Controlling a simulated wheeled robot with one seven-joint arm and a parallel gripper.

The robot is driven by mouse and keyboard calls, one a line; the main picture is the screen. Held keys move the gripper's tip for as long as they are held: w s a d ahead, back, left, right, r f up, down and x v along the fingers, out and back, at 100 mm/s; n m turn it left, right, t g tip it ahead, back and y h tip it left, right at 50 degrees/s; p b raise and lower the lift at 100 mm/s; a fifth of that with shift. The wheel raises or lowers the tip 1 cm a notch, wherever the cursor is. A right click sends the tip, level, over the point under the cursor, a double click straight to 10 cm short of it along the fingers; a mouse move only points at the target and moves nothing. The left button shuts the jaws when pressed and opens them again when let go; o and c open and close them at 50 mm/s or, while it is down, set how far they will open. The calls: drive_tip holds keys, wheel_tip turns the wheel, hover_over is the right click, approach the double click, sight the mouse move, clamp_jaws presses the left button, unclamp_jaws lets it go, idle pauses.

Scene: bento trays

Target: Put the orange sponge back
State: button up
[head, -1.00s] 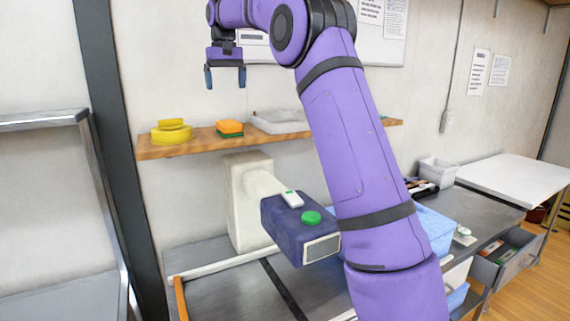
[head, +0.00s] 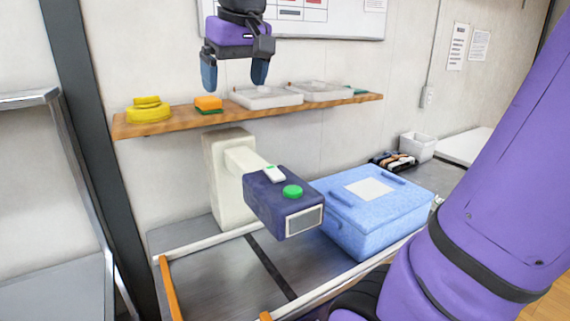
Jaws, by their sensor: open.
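The orange sponge (head: 208,102), with a green underside, lies on the wooden wall shelf (head: 190,122), between a yellow item and a white tray. My gripper (head: 235,86) is open, pointing down in front of the shelf region. In the picture its fingers are above and to the right of the sponge. Nothing shows between the fingers. How far it is from the sponge in depth I cannot tell.
A yellow rounded item (head: 149,112) is at the shelf's left end. White trays (head: 268,100) stand right of the sponge. Below are a dark blue machine head (head: 284,205) with a green button and a blue lidded box (head: 375,215). A dark post (head: 85,150) stands left.

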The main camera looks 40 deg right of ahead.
drive_tip(key=s+a+f+t, duration=0.1)
drive_tip(key=s+f, duration=1.1)
drive_tip(key=s, duration=0.2)
drive_tip(key=shift+s+a+n+t, duration=0.2)
drive_tip(key=shift+n+t, duration=0.1)
drive_tip(key=shift+t, duration=0.1)
